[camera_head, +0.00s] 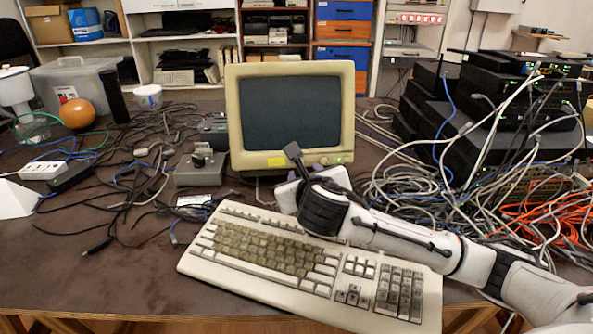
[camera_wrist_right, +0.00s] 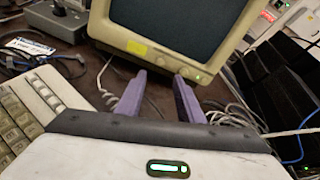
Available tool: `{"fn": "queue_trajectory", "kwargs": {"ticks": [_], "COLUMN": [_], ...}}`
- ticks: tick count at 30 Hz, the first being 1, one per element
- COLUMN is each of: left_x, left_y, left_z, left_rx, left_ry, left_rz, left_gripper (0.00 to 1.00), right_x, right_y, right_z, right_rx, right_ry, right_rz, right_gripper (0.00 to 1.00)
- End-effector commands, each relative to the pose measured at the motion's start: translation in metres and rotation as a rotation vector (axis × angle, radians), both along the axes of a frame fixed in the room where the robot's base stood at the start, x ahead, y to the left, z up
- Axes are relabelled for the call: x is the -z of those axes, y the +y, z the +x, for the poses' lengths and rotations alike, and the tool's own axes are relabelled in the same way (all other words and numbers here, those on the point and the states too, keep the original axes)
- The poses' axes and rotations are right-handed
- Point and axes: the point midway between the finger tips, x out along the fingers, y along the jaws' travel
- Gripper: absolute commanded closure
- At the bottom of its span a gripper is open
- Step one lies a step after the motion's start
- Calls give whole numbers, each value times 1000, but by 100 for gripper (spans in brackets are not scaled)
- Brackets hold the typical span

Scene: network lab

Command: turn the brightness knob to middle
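A beige CRT monitor (camera_head: 235,125) with a dark screen stands at the back middle. Its lower bezel has a yellow sticker (camera_head: 277,161) and a green light at right. Small controls (camera_wrist_right: 184,67) show on the bezel beside the light in the right wrist view; which is the brightness knob, and its setting, I cannot tell. My right gripper (camera_wrist_right: 160,78) is open and empty, its purple fingers apart below the bezel in that view. In the head view my right arm partly hides the gripper near the monitor's lower edge. My left gripper is not in view.
A beige keyboard (camera_head: 250,270) lies in front, under my right arm. A grey box with a black knob (camera_head: 200,160) stands left of the monitor. Tangled cables and stacked network devices (camera_head: 490,90) fill the right. Loose black cables cover the left.

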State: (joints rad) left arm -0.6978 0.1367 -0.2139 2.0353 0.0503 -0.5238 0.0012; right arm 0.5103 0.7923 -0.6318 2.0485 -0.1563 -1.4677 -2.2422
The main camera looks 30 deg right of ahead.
Motion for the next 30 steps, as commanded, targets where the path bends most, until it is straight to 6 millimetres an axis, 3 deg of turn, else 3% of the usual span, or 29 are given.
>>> {"fn": "queue_trajectory", "kwargs": {"ticks": [15,28,30], "left_x": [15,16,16], "left_y": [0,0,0], "left_z": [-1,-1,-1], "left_rx": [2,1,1], "left_ry": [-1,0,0], "left_rz": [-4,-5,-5], "left_gripper": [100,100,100], "right_x": [32,35,35], "right_y": [-38,-43,-43], "right_z": [69,78,78], "right_rx": [2,-1,-1], "right_ry": [0,0,0], "right_rz": [2,1,1], "right_gripper": [66,66,76]}}
